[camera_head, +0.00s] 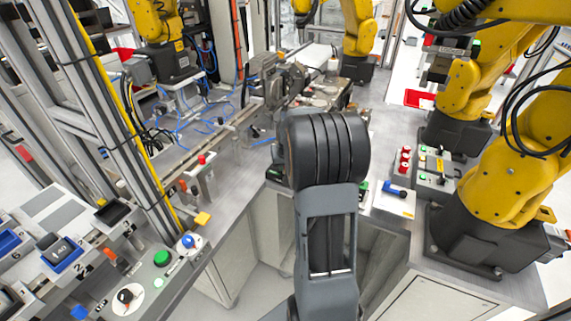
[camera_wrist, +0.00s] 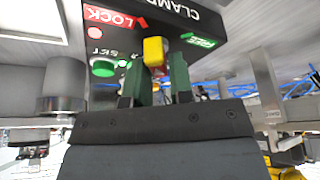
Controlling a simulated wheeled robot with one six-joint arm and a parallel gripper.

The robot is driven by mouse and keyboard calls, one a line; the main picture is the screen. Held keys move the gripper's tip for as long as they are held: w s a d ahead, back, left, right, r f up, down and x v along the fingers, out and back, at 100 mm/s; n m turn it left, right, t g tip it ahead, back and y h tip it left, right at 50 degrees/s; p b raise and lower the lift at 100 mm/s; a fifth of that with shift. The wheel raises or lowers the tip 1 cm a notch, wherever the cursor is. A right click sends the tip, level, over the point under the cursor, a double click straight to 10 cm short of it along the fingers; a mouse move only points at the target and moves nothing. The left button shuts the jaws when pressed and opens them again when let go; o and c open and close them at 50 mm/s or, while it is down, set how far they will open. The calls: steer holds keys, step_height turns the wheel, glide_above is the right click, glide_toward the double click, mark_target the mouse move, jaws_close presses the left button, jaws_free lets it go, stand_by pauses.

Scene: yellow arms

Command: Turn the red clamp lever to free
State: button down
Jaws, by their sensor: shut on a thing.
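The dark clamp panel (camera_wrist: 215,25) fills the upper middle of the wrist view, with CLAMP lettering, a red LOCK label (camera_wrist: 108,18) and a green FREE label (camera_wrist: 199,41). My gripper (camera_wrist: 160,62) reaches up to the panel. Its dark green fingers stand either side of the clamp lever, whose yellow end (camera_wrist: 154,50) shows between them, and they are shut on it. The lever end lies between the two labels; its exact angle is unclear. Its red part is mostly hidden. In the head view my arm hides the gripper and the lever.
A grey cylinder (camera_wrist: 63,88) stands further left. In the head view, yellow robot arms (camera_head: 520,150) stand right and a button console (camera_head: 150,275) lies lower left.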

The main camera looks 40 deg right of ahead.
steer(key=m, duration=0.1)
steer(key=m+b, duration=0.1)
steer(key=m+h+b, duration=0.1)
steer(key=shift+f+m+g, duration=0.25)
steer(key=shift+m+g, duration=0.05)
steer(key=shift+g, duration=0.1)
steer(key=m+b, duration=0.2)
steer(key=m+g+h+b, duration=0.1)
steer(key=m+b, duration=0.1)
steer(key=shift+s+d+m+g, duration=0.1)
steer(key=shift+m+g, duration=0.2)
steer(key=m+g+b, duration=0.1)
steer(key=m, duration=0.2)
steer(key=shift+s+m+b, duration=0.1)
steer(key=shift+m+b, duration=0.2)
steer(key=shift+b, duration=0.1)
steer(key=shift+s+r+m+g+b, duration=0.15)
steer(key=shift+m+g, duration=0.35)
steer(key=shift+m, duration=0.5)
steer(key=shift+f+m+g+b, duration=0.15)
steer(key=shift+m+g, duration=0.35)
steer(key=shift+m, duration=0.5)
steer(key=shift+r+m, duration=0.1)
steer(key=shift+m, duration=0.2)
steer(key=c, duration=1.1)
jaws_free()
steer(key=shift+r, duration=0.1)
steer(key=p+v, duration=0.2)
steer(key=v, duration=1.1)
steer(key=shift+a+r, duration=0.3)
